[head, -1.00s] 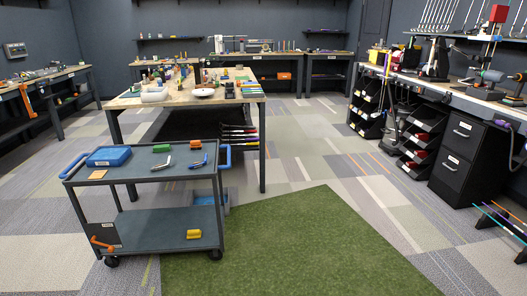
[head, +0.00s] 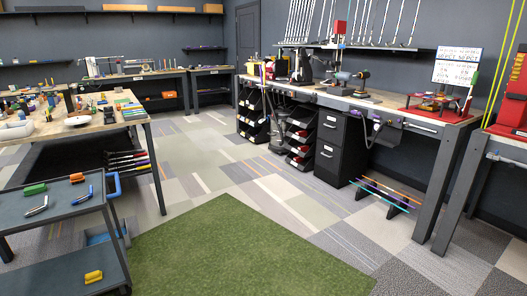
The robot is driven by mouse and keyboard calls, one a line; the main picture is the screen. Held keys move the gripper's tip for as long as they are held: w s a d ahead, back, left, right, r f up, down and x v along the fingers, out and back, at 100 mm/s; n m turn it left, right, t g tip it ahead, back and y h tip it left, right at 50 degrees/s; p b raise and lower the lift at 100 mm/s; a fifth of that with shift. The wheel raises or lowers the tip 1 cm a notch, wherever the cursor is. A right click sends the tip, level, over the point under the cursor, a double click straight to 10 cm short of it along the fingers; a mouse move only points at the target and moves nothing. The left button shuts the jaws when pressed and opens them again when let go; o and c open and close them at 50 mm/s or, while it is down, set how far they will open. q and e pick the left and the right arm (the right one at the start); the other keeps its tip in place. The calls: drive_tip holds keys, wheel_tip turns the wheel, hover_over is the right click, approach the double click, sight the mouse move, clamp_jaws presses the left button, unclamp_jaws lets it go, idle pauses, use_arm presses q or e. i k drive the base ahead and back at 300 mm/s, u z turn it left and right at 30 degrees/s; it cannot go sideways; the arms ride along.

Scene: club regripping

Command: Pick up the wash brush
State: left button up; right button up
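I cannot make out the wash brush for certain in the head view. Small items lie on the cart (head: 60,222) at the left: a green block (head: 35,189), an orange block (head: 77,178), metal-and-blue tools (head: 83,196) and a yellow item (head: 93,277) on the lower shelf. The workbench (head: 150,117) behind the cart holds many small items too small to identify. Neither of my grippers is in view.
A green mat (head: 240,250) covers the floor in front. A long bench (head: 400,105) runs along the right wall, with a black drawer cabinet (head: 340,145) and black bins (head: 303,135) below. A low rack (head: 385,195) holds coloured shafts. Patterned carpet between is clear.

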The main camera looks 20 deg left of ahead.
sight(79, 177)
drive_tip(key=u, duration=0.15)
drive_tip(key=i, duration=2.55)
drive_tip(key=u, duration=0.85)
drive_tip(key=i, duration=1.65)
drive_tip(key=u, duration=2.1)
drive_tip(key=i, duration=0.8)
drive_tip(key=u, duration=0.75)
